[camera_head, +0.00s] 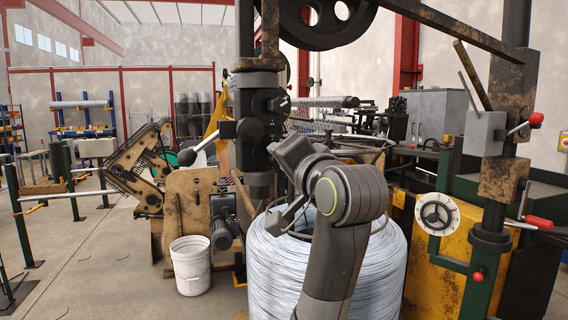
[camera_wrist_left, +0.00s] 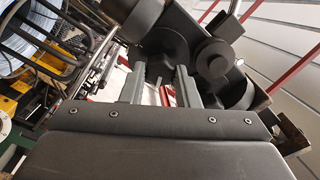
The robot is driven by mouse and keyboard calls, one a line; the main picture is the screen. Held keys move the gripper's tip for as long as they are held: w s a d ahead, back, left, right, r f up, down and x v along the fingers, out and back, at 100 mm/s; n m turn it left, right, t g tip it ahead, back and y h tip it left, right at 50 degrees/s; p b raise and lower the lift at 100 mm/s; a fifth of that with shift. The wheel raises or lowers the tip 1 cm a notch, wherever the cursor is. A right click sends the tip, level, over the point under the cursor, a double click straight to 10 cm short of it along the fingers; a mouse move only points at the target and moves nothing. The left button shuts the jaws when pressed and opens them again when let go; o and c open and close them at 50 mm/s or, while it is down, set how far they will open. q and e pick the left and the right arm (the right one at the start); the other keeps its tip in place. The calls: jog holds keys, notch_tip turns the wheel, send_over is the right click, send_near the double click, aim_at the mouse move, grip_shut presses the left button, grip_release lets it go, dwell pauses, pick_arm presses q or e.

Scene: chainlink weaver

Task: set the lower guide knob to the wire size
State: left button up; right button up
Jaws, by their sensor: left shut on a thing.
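A dark guide column (camera_head: 258,85) stands left of centre in the head view. It carries a round black knob (camera_head: 250,130) and, above it, a smaller knob (camera_head: 279,104) with a pale mark. My left gripper (camera_head: 272,150) reaches the column's right side just below these, its fingertips mostly hidden by its own body. In the left wrist view the fingers (camera_wrist_left: 162,74) are shut on a small dark part of the column, which I take for the lower guide knob (camera_wrist_left: 160,63). Its setting cannot be read. My right gripper is not in view.
A large wire coil (camera_head: 270,265) stands below my arm. A white dial (camera_head: 437,214) and red-tipped levers are on the yellow and green machine at right. A white bucket (camera_head: 190,266) stands on the floor.

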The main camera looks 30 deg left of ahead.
pick_arm(q)
jog(key=shift+f+n, duration=0.2)
jog(key=shift+n, duration=0.2)
jog(key=o, duration=1)
jog(key=shift+r, duration=0.1)
jog(key=shift+c, duration=0.2)
jog(key=b+v, duration=0.8)
jog(key=v, duration=0.9)
jog(key=shift+d, duration=0.25)
jog(key=shift+a, duration=0.1)
